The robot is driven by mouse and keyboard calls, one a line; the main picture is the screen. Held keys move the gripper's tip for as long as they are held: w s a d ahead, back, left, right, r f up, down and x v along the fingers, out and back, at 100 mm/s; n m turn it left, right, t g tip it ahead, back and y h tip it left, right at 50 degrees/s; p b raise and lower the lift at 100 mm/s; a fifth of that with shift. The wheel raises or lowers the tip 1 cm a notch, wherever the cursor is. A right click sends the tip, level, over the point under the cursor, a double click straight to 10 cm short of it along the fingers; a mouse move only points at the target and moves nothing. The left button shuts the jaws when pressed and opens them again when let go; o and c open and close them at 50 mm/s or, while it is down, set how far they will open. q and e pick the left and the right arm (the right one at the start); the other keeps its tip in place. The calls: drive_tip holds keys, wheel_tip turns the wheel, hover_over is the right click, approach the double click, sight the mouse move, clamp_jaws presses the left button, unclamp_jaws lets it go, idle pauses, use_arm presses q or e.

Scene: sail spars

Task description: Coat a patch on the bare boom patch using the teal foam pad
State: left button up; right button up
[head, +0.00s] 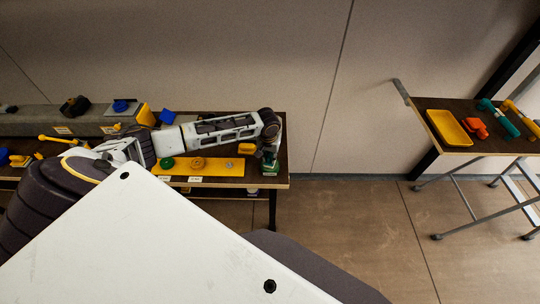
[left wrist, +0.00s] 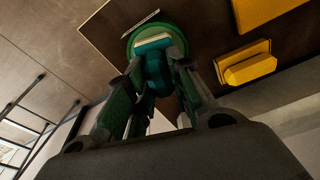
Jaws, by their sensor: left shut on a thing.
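My left gripper (head: 269,155) points down at the right end of the dark workbench. In the left wrist view its green fingers (left wrist: 158,95) are shut on a teal piece, which I take for the teal foam pad (left wrist: 155,70). A pale strip shows along the pad's far edge. The pad is over a round green dish (left wrist: 176,28) at the bench edge; I cannot tell whether they touch. The long grey boom (head: 35,122) lies along the back of the bench, with a yellow end. The bare patch cannot be made out on it. My right gripper is not in view.
A yellow board (head: 217,182) with green and orange round pieces lies left of the gripper. A yellow block (left wrist: 248,66) is close beside the gripper. Blue and yellow pieces lie around the boom. A separate cart at right holds a yellow tray (head: 448,130) and several tools.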

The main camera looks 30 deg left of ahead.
sight(270, 155)
use_arm(q)
drive_tip(key=shift+f, duration=0.2)
idle(0.4)
drive_tip(key=shift+f, duration=0.1)
idle(0.4)
idle(1.0)
drive_tip(key=shift+s+f+p, duration=0.15)
drive_tip(key=shift+p, duration=0.15)
idle(0.8)
drive_tip(key=shift+s+f, duration=0.1)
idle(1.5)
drive_tip(key=shift+r+p, duration=1.3)
drive_tip(key=shift+p, duration=0.05)
drive_tip(key=shift+w+r, duration=0.15)
drive_tip(key=shift+r, duration=1.05)
drive_tip(key=shift+w+r, duration=0.1)
drive_tip(key=shift+r, duration=1.1)
